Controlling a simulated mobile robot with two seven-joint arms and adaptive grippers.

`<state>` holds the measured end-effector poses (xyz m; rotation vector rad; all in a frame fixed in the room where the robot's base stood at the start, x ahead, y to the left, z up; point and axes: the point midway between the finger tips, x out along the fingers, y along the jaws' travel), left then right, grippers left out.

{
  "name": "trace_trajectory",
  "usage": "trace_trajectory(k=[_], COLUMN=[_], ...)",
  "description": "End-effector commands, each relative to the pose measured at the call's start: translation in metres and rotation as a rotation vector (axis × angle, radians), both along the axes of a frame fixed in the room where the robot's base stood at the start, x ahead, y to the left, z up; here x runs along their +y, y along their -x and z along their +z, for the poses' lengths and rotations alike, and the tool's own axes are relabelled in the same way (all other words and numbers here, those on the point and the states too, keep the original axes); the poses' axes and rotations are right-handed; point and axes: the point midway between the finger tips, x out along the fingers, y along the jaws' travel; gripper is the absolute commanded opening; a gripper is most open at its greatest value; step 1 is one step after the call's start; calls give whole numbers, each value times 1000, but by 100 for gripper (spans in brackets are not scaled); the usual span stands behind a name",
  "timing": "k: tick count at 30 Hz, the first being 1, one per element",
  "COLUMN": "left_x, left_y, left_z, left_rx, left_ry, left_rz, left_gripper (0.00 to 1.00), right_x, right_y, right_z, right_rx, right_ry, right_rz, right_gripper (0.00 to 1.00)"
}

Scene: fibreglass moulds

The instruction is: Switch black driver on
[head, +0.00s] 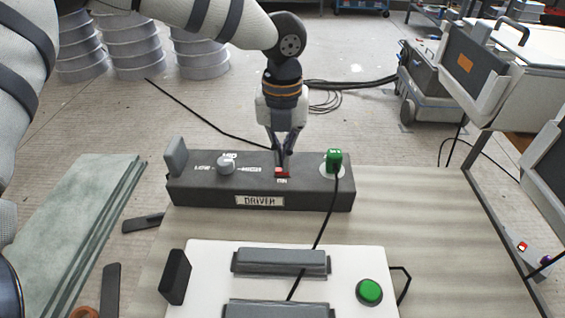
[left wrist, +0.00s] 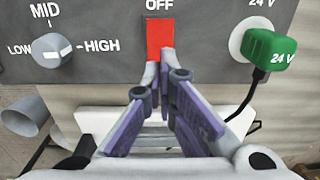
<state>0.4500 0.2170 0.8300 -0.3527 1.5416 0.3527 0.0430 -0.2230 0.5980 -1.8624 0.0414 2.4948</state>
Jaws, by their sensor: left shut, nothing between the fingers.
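The black driver (head: 210,190) is a long dark box with a "DRIVER" label, lying across the wooden table. Its red switch (head: 281,173) also shows in the left wrist view (left wrist: 160,36), below the word "OFF". My left gripper (head: 281,162) points down at the switch from above. Its fingers are shut and empty. In the left wrist view the fingertips (left wrist: 164,72) overlap the switch's lower edge; I cannot tell whether they touch it. My right gripper is not in view.
A grey knob (head: 226,166) and a green 24 V plug (head: 334,158) with a black cable stand on the driver either side of the switch. A white box (head: 210,280) with a green button (head: 369,291) is in front. Green-grey sheets (head: 75,220) lie at left.

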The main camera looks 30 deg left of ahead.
Motion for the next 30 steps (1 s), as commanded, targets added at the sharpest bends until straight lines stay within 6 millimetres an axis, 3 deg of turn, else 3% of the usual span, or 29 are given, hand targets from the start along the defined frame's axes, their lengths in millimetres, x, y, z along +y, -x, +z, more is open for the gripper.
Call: trace_trajectory(k=[30], left_x=[0], left_y=[0], left_z=[-8], left_rx=[0], left_ry=[-1], left_rz=[0], left_gripper=[0], right_x=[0], right_y=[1], right_z=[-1], right_rx=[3], right_ry=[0], right_rz=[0], right_gripper=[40])
